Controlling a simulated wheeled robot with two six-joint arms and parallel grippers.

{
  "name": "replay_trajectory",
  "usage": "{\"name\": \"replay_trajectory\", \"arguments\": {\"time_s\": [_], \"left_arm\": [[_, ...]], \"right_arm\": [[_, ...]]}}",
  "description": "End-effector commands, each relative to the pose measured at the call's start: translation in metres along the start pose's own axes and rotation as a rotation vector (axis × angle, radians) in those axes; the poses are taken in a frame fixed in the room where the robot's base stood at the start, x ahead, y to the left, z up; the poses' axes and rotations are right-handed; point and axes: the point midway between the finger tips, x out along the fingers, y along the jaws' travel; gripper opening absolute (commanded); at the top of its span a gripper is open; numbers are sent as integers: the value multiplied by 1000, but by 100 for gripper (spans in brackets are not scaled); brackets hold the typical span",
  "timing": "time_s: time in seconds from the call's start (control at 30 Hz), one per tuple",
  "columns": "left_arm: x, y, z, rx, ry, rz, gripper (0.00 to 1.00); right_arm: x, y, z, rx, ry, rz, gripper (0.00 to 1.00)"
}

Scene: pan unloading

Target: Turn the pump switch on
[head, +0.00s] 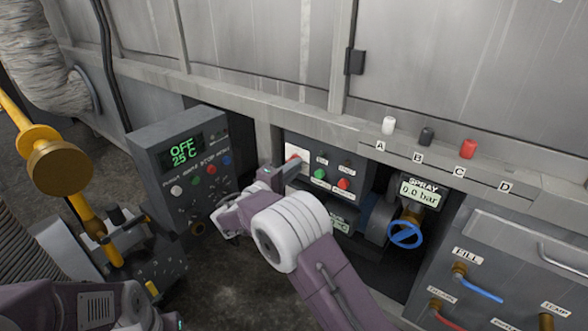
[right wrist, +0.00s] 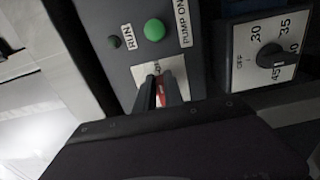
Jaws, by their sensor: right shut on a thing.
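The pump panel (head: 318,165) is a dark grey box in the recess under the ledge. Its pump switch has a red handle (right wrist: 161,93) on a white plate, seen in the right wrist view; the white plate (head: 294,148) also shows at the panel's left in the head view. My right gripper (right wrist: 161,92) is shut on the red handle, and its fingers hide most of it. A green button (right wrist: 154,30) beside the label PUMP ON and a small dark green RUN lamp (right wrist: 114,42) are on the same panel.
A control box (head: 182,157) reading OFF 25 C stands left of the panel. To the right are a blue handwheel (head: 405,235) and a spray gauge (head: 420,191) reading 0.0 bar. White, black and red items stand on the ledge above. A yellow arm-like fixture (head: 58,165) is at left.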

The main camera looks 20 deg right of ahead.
Motion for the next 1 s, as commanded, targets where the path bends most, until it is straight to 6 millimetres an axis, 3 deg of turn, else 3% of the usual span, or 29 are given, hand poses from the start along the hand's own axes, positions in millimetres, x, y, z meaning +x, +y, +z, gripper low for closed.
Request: {"name": "replay_trajectory", "arguments": {"time_s": [0.07,0.1,0.17,0.53,0.8,1.0], "left_arm": [[0,0,0,0,0,0,36],[0,0,0,0,0,0,36],[0,0,0,0,0,0,36],[-6,0,-1,0,0,0,36],[-42,1,-4,0,0,0,36],[-51,1,-5,0,0,0,36]], "right_arm": [[-1,-2,0,-1,1,-4,0],[-1,-2,0,-2,1,-4,18],[-1,-2,0,-2,1,-3,35],[-7,2,-1,-3,2,-1,35],[-65,6,-1,-4,5,-2,35],[-89,1,0,-3,3,-2,35]]}}
